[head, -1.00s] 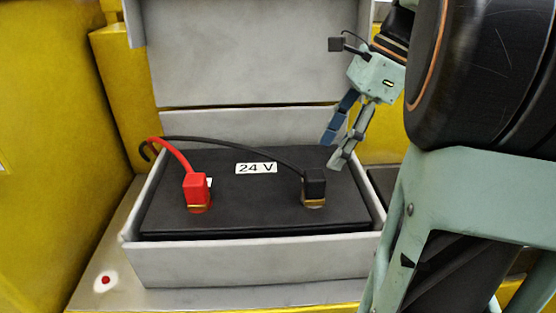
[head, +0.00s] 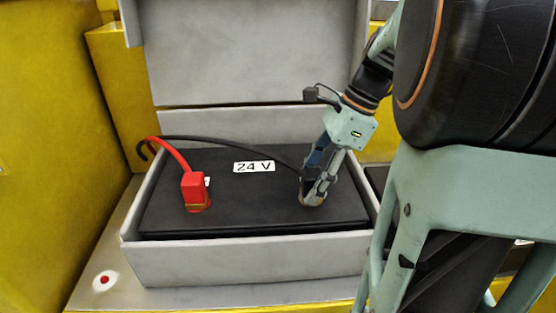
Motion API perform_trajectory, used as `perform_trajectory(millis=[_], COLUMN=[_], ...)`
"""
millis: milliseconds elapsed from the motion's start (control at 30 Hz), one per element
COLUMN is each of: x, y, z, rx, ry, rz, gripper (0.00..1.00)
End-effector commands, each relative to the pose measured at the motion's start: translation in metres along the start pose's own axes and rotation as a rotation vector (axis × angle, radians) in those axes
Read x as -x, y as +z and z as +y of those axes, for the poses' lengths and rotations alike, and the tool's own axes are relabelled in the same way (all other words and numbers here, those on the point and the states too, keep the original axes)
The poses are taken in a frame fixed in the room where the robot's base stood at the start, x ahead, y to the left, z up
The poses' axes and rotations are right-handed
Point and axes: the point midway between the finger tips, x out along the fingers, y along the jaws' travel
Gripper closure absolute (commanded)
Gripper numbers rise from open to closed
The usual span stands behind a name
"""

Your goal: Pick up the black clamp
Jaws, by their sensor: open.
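The black clamp (head: 306,186) sits on the right terminal of the black battery (head: 250,213), with a black cable running from it to the left. It is mostly hidden behind my gripper's fingers. My gripper (head: 313,190) is open and points down at the clamp, with its fingers around or right in front of it. I cannot tell whether they touch it.
A red clamp (head: 195,188) with a red cable sits on the left terminal. The battery lies in a grey box (head: 250,265) with raised walls and an upright lid (head: 250,55) behind. Yellow panels (head: 50,130) stand at the left.

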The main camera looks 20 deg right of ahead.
Motion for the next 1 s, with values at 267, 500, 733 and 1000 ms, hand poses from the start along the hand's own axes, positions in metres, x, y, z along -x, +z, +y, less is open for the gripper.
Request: perform_trajectory(millis=[267,500,733,1000], x=[0.0003,0.0005,0.0012,0.0099], y=[-0.0001,-0.0001,0.0002,0.0028], z=[0.0000,0.0000,-0.0003,-0.0009], rx=[0.000,0.000,0.000,0.001], ry=[0.000,0.000,-0.002,-0.001], rz=[0.000,0.000,0.000,0.000], gripper=[0.78,1.00,1.00,1.00])
